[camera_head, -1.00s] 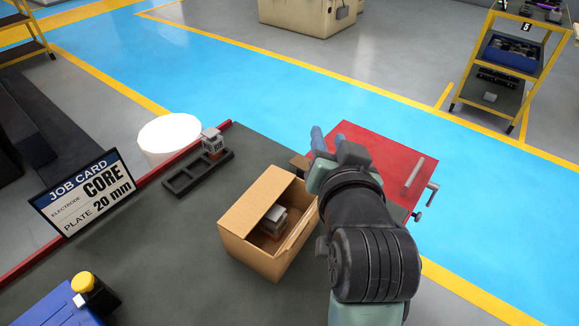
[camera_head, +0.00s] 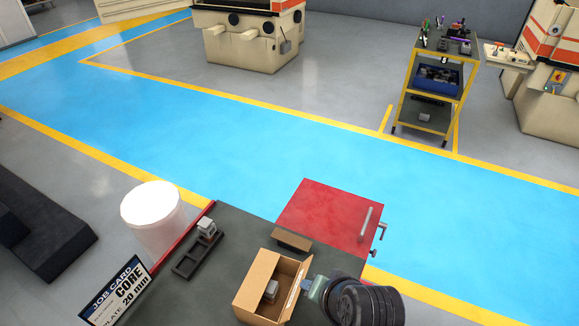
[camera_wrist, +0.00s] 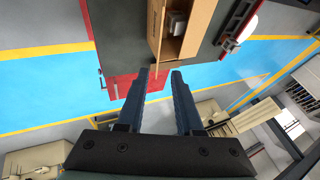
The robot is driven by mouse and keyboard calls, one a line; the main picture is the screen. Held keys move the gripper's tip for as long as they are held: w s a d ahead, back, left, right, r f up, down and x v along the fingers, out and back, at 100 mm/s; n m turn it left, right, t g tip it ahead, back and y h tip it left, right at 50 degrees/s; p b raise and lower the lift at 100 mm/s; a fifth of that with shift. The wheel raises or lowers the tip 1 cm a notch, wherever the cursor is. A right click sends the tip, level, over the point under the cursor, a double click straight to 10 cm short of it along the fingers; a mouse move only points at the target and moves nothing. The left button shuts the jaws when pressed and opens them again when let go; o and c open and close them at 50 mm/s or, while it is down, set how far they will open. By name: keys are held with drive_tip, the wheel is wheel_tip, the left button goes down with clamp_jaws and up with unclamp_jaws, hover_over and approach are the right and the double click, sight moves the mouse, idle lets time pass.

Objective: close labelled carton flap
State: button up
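The open brown carton (camera_head: 250,285) stands on the dark bench, with a small grey block (camera_head: 270,290) inside. The carton (camera_wrist: 194,40) lies just beyond the fingertips there.
A black tray (camera_head: 188,262) with a grey part (camera_head: 207,227) is left of the carton. The job card (camera_head: 118,292) stands at the bench's left edge, near a white drum (camera_head: 153,215). A red panel (camera_head: 320,212) with a handle adjoins the bench's far end.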

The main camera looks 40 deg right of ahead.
sight(297, 288)
drive_tip(key=p+x, duration=0.1)
drive_tip(key=x, duration=1.1)
drive_tip(key=shift+f, duration=0.45)
clamp_jaws()
idle(1.0)
